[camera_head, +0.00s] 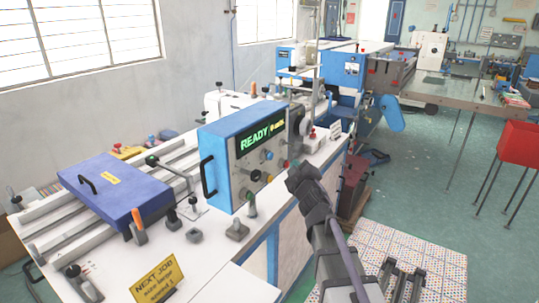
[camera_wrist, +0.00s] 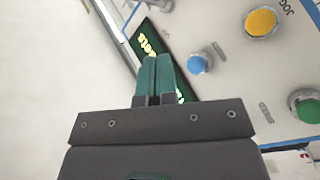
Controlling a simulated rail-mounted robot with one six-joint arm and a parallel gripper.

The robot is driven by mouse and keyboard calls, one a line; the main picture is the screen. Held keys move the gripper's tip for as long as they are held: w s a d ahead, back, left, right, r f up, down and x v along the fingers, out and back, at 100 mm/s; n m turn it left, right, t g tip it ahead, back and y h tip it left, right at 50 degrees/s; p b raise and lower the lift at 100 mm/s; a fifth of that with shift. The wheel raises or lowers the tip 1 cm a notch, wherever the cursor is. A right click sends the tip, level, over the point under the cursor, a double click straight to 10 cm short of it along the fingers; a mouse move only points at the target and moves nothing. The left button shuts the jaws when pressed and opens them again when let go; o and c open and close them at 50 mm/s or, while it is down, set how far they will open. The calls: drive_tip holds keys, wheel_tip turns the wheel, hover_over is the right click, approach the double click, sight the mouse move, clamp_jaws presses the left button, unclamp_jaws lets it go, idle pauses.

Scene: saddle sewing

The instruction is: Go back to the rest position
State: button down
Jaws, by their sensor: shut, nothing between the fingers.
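My gripper shows in the wrist view (camera_wrist: 157,62), its two teal fingers together and empty. Behind the fingers is the control panel with a green-lit display (camera_wrist: 148,38), a blue button (camera_wrist: 197,64), a yellow button (camera_wrist: 261,21) and a green button (camera_wrist: 307,108). How far the fingertips are from the panel I cannot tell. In the head view my arm reaches up from the bottom toward the blue control box (camera_head: 222,135), whose display (camera_head: 262,138) reads "READY". The fingers are not clear in that view.
A blue-purple cover (camera_head: 115,190) with a handle lies on the white bench at left. A yellow "NEXT JOB" sign (camera_head: 158,281) stands at the bench's front. A red bin (camera_head: 520,142) on legs stands at right. Open green floor (camera_head: 420,170) lies right of the bench.

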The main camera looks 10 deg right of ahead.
drive_tip(key=s+d+f+m+g+h, duration=0.65)
drive_tip(key=s+f+m+g, duration=0.3)
drive_tip(key=f, duration=0.35)
drive_tip(key=s+a+f+g+y, duration=0.2)
drive_tip(key=s+a+g, duration=0.2)
drive_tip(key=s, duration=0.5)
drive_tip(key=s+a+f+g+y, duration=0.3)
drive_tip(key=s+a+g, duration=0.1)
drive_tip(key=s, duration=0.5)
drive_tip(key=shift+f+m+g, duration=0.2)
drive_tip(key=shift+m+g, duration=0.25)
drive_tip(key=shift+g, duration=0.2)
